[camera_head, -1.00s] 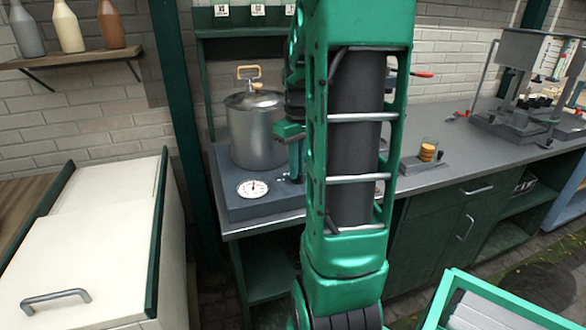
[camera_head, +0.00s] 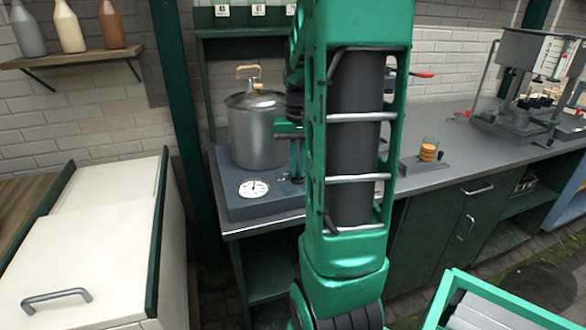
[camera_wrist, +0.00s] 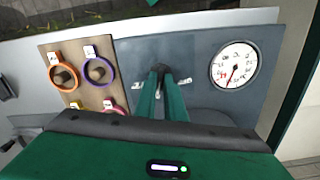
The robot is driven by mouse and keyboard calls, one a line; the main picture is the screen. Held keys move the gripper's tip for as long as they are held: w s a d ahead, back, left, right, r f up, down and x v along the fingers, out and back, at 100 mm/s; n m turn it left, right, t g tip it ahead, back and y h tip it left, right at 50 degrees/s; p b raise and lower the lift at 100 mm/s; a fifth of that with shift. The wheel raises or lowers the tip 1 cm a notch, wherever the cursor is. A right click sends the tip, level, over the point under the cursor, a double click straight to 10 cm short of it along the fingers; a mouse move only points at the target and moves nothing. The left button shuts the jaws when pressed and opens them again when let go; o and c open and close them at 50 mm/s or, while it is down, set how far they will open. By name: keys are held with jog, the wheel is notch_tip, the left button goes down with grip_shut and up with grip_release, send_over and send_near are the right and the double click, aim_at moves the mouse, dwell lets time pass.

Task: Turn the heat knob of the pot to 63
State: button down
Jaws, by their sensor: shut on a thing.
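The lidded metal pot (camera_head: 256,130) stands on a grey heater base (camera_head: 250,205) at the left of the counter. A round white dial (camera_head: 253,189) with a red needle is on the base; it also shows in the wrist view (camera_wrist: 235,65), its numbers too small to read surely. My gripper (camera_wrist: 163,76) points at the base beside the dial, its green fingers close together on the dark heat knob (camera_wrist: 160,69), which they mostly hide. White marks lie on both sides of the knob. In the head view my arm hides part of the gripper.
In the wrist view a wooden board with orange and purple rings (camera_wrist: 100,69) lies beside the base. A small holder with orange discs (camera_head: 428,152) stands on the counter right of my arm. A white cabinet (camera_head: 90,250) is at the left.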

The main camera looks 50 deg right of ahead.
jog(key=shift+w+a+m, duration=0.1)
jog(key=shift+a+m, duration=0.1)
jog(key=shift+m, duration=0.3)
dwell(0.3)
jog(key=c, duration=1.9)
grip_release()
jog(key=shift+a, duration=0.15)
jog(key=shift+o, duration=0.3)
jog(key=shift+m, duration=0.3)
jog(key=shift+d, duration=0.2)
notch_tip(320, 180, up, 11)
jog(key=shift+f, duration=0.15)
jog(key=shift+w, duration=0.1)
